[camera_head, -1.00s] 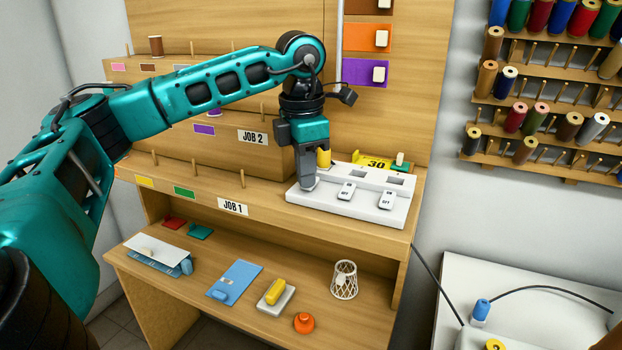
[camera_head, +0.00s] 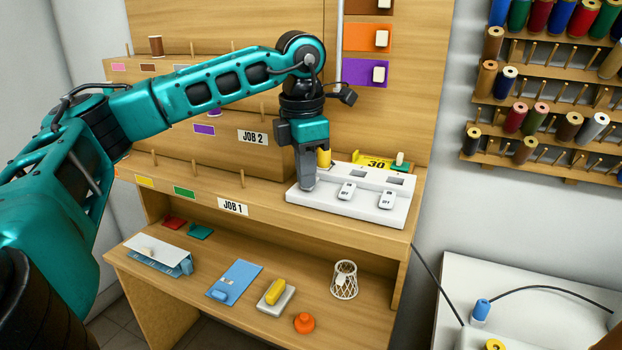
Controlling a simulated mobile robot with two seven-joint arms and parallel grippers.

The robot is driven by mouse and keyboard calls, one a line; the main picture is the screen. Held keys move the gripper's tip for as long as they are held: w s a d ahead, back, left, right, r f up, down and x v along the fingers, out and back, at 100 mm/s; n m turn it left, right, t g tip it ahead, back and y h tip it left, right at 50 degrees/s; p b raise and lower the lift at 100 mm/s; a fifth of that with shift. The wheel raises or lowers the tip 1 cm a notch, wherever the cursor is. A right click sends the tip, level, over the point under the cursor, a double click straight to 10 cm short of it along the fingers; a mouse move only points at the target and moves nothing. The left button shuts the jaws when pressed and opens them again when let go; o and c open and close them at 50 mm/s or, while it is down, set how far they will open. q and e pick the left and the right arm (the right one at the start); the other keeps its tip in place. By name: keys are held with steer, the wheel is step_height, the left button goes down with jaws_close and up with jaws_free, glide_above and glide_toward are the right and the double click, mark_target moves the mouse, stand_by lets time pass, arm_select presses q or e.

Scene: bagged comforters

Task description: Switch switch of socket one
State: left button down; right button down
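A white power strip (camera_head: 363,211) lies on the upper shelf of the wooden bench, to the right of the JOB 1 label. Two of its rocker switches show, a middle one (camera_head: 347,191) and a right one (camera_head: 387,199). My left gripper (camera_head: 308,186) points down over the strip's left end, with its fingertips at or just above the surface there. The gripper hides that end, so any switch under it is not visible. The fingers look close together, but I cannot tell whether they are fully shut. My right gripper is not in view.
The lower shelf holds a wire basket (camera_head: 344,280), a yellow block (camera_head: 275,291) and an orange knob (camera_head: 304,322).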

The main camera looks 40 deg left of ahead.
arm_select(q)
steer(key=shift+f, duration=0.2)
steer(key=shift+r+p, duration=0.65)
steer(key=shift+r, duration=0.1)
step_height(320, 180, up, 4)
steer(key=p, duration=0.2)
steer(key=shift+s+d+f+p, duration=0.1)
steer(key=shift+s+f+p, duration=0.1)
steer(key=shift+p, duration=0.2)
